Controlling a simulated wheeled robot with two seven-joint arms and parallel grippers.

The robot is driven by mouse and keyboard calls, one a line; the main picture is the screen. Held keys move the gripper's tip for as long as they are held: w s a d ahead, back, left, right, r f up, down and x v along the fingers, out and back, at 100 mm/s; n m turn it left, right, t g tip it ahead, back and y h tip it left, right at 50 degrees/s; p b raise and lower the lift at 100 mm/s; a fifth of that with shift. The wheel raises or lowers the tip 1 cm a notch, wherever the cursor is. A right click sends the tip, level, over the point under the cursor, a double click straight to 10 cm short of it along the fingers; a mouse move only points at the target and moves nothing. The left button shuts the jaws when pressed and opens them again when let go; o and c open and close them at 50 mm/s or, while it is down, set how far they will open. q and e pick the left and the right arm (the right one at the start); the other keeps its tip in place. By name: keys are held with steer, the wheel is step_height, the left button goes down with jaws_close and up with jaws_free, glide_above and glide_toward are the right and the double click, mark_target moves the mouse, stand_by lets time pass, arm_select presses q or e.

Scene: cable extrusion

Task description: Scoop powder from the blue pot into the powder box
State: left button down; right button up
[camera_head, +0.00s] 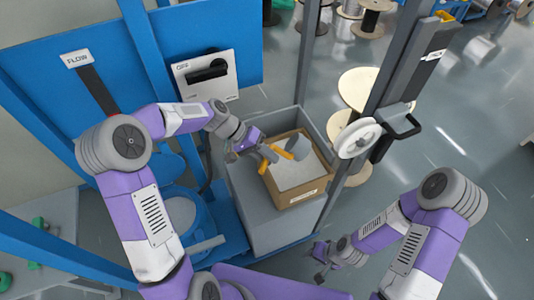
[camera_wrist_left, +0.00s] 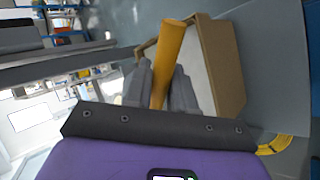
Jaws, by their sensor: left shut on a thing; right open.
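My left gripper (camera_head: 264,154) is shut on the orange handle of a scoop (camera_head: 281,152). It is at the left edge of the powder box (camera_head: 322,182), an open cardboard box with pale powder inside. The scoop's grey head (camera_head: 299,147) is over the box; its contents cannot be made out. In the left wrist view the orange handle (camera_wrist_left: 170,50) stands between the fingers (camera_wrist_left: 160,88), with the box (camera_wrist_left: 232,60) beyond. The blue pot (camera_head: 198,222) stands at the lower left, partly hidden by my left arm. My right gripper (camera_head: 319,262) is open and empty, low at the right.
The box sits in a grey bin or cabinet (camera_head: 250,205) with raised walls. A dark post with a white spool (camera_head: 357,138) stands right of it. Blue panels with a black-handled switch (camera_head: 208,70) rise behind. Open floor lies to the right.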

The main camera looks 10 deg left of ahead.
arm_select(q)
step_height(320, 180, up, 2)
steer(key=y+p, duration=0.2)
steer(key=p, duration=0.1)
steer(key=y+p, duration=0.2)
steer(key=shift+d+r+y+p, duration=0.1)
steer(key=shift+r+y+p, duration=0.1)
steer(key=shift+y+p, duration=0.2)
steer(key=shift+r+t+y+p, duration=0.3)
steer(key=shift+r+y+p, duration=0.15)
steer(key=shift+y+p, duration=0.7)
steer(key=shift+r+y+p, duration=0.4)
steer(key=shift+y+p, duration=0.4)
steer(key=shift+y, duration=0.35)
steer(key=shift+r+y, duration=0.35)
steer(key=shift+y, duration=0.75)
steer(key=shift+a, duration=0.2)
